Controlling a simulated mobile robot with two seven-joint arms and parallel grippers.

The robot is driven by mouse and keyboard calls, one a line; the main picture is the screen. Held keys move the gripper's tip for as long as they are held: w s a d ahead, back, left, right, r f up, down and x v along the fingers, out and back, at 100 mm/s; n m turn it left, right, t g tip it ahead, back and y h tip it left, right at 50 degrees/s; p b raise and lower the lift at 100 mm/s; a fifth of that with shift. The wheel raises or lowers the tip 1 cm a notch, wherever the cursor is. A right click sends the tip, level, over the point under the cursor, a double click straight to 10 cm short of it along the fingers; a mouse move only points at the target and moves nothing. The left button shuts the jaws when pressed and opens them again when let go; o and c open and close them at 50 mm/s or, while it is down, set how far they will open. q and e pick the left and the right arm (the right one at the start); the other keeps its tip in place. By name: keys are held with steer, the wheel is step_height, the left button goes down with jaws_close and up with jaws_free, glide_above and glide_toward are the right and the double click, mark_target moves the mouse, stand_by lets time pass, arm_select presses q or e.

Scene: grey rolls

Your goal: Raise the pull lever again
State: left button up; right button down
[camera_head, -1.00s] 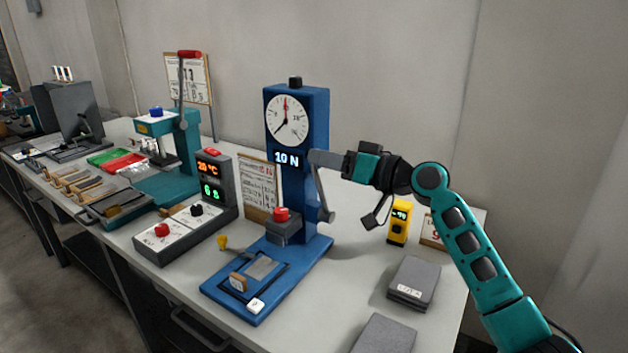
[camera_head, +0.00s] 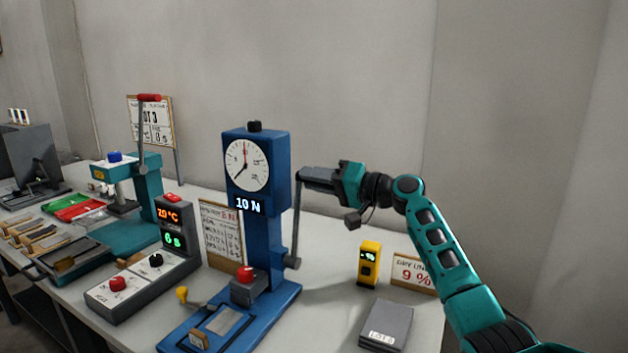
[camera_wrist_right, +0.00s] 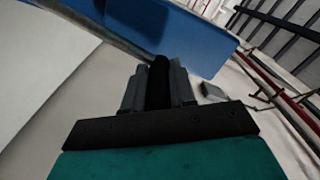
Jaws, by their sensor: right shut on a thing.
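The pull lever (camera_head: 296,225) is a thin grey rod on the right side of the blue tester (camera_head: 265,240). It stands nearly upright from its pivot low on the column, with its top end beside the dial head. My right gripper (camera_head: 304,174) is shut on the lever's top end and mostly hides the grip there. In the right wrist view the fingers (camera_wrist_right: 160,88) close around a dark grip, and the rod (camera_wrist_right: 95,28) runs off to the upper left in front of the blue tester. The dial's display reads 10 N. My left gripper is not in view.
A yellow meter (camera_head: 369,265), a sign reading 9 % (camera_head: 413,274) and a grey block (camera_head: 386,326) stand right of the tester, below my right arm. A control box (camera_head: 145,275) and a teal press (camera_head: 150,190) stand to its left. The air above the tester is clear.

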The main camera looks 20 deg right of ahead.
steer(key=shift+d+r, duration=0.1)
steer(key=shift+d, duration=0.05)
steer(key=c, duration=0.9)
jaws_free()
steer(key=shift+w, duration=0.1)
steer(key=shift+f, duration=0.2)
steer(key=shift+s+d, duration=0.2)
steer(key=shift+s, duration=0.15)
steer(key=b+v, duration=0.1)
steer(key=v, duration=1.1)
steer(key=shift+d+r+b, duration=0.1)
steer(key=shift+b, duration=0.25)
steer(key=shift+s, duration=0.1)
